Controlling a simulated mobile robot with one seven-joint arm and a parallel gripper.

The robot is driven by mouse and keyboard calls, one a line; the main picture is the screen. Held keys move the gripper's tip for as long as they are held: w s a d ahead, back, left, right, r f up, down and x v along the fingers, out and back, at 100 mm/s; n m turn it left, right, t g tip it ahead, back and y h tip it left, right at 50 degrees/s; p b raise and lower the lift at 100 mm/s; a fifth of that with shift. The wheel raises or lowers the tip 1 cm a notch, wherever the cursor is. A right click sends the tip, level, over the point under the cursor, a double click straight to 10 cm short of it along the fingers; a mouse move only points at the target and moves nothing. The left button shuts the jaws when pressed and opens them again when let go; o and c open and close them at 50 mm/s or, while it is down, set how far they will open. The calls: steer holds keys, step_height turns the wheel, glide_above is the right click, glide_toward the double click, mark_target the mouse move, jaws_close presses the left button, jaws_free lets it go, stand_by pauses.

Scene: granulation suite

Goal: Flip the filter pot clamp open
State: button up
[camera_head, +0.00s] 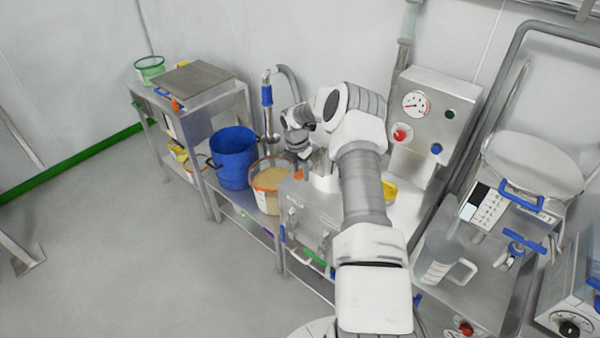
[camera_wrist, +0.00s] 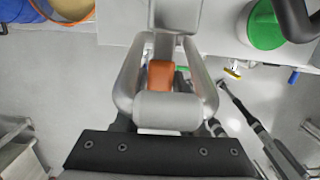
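An orange tab (camera_wrist: 161,74), which looks like part of the clamp, shows between the two grey fingers of my gripper (camera_wrist: 174,42) in the wrist view. The fingers bend inward toward a grey block at their far end. I cannot tell whether they touch it or hold it. In the head view my gripper (camera_head: 299,140) points down at the bench, left of my forearm. A small orange spot (camera_head: 298,175) shows just below it. The filter pot is mostly hidden behind my arm, so I cannot tell the clamp's position.
A blue bucket (camera_head: 233,157) and a white tub of tan material (camera_head: 268,186) stand close left of my gripper. A hose with a blue-handled wand (camera_head: 267,97) rises behind them. A gauge panel (camera_head: 428,115) stands right.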

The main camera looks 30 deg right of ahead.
mark_target(299, 174)
steer(key=o, duration=0.4)
steer(key=shift+w+d+r, duration=0.1)
steer(key=shift+d+r, duration=0.15)
steer(key=shift+d, duration=0.25)
steer(key=shift+w+d+r, duration=0.1)
steer(key=shift+d+r, duration=0.15)
steer(key=shift+d, duration=0.2)
steer(key=shift+a+f, duration=0.1)
steer(key=shift+a, duration=0.25)
step_height(299, 174, up, 17)
steer(key=a+b, duration=0.2)
steer(key=shift+s, duration=0.45)
steer(key=shift+a, duration=0.1)
